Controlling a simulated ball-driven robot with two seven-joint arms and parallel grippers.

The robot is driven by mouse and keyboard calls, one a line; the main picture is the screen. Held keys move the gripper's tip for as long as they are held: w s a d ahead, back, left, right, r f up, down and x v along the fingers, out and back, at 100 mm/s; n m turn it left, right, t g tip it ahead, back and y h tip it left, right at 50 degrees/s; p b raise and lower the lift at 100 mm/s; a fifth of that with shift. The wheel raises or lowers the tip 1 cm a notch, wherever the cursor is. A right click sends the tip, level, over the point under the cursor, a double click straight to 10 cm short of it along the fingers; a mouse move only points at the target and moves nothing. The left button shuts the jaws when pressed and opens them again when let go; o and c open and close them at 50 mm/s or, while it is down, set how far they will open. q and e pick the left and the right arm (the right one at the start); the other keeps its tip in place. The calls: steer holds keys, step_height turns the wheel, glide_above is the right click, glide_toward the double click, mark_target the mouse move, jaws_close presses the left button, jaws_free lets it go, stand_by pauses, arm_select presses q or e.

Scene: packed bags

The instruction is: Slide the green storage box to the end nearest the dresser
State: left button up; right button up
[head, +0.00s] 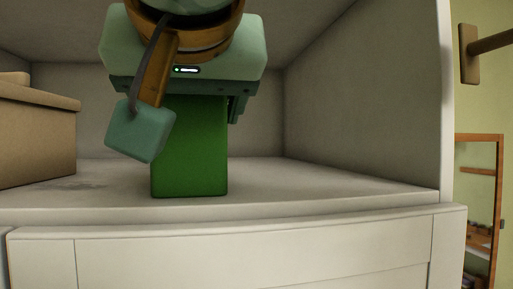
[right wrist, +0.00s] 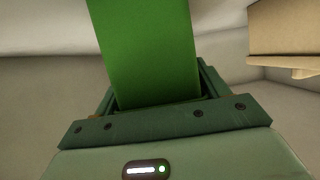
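The green storage box (head: 190,150) stands upright on the pale shelf, close to its front edge. My right gripper (head: 192,105) reaches down from above with its fingers at the upper part of the box. In the right wrist view the green storage box (right wrist: 150,50) lies between the two fingers of the right gripper (right wrist: 158,90), one close along each side, and the gripper looks shut on it. The top of the box is hidden behind the gripper in the head view. My left gripper is not in view.
A brown cardboard box (head: 35,135) stands on the shelf at the left, with a gap to the green box. The shelf (head: 330,180) is bare to the right, up to the side wall (head: 375,95). A pale drawer front (head: 250,262) lies below. A wood-framed mirror (head: 482,200) stands beyond, at the far right.

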steer(key=shift+d, duration=0.15)
steer(key=shift+w+d+f, duration=0.1)
steer(key=shift+w+d, duration=0.2)
steer(key=shift+d, duration=0.6)
steer(key=shift+w+d+r, duration=0.1)
steer(key=shift+w+d, duration=0.15)
steer(key=shift+d, duration=0.7)
steer(key=shift+w+d+f, duration=0.1)
steer(key=shift+w+d, duration=0.2)
steer(key=shift+d, duration=0.6)
steer(key=shift+d, duration=0.1)
steer(key=shift+w+d, duration=0.3)
steer(key=shift+d, duration=0.6)
steer(key=shift+w+d, duration=0.3)
steer(key=shift+d, duration=0.65)
steer(key=shift+w+d, duration=0.3)
steer(key=shift+d, duration=0.6)
steer(key=shift+d, duration=0.1)
steer(key=shift+w+d+p, duration=0.2)
steer(key=shift+w+d, duration=0.1)
steer(key=shift+d, duration=0.55)
steer(key=shift+w+d+p, duration=0.15)
steer(key=shift+w+d, duration=0.15)
steer(key=shift+d, duration=0.55)
steer(key=o, duration=0.8)
steer(key=shift+o, duration=0.2)
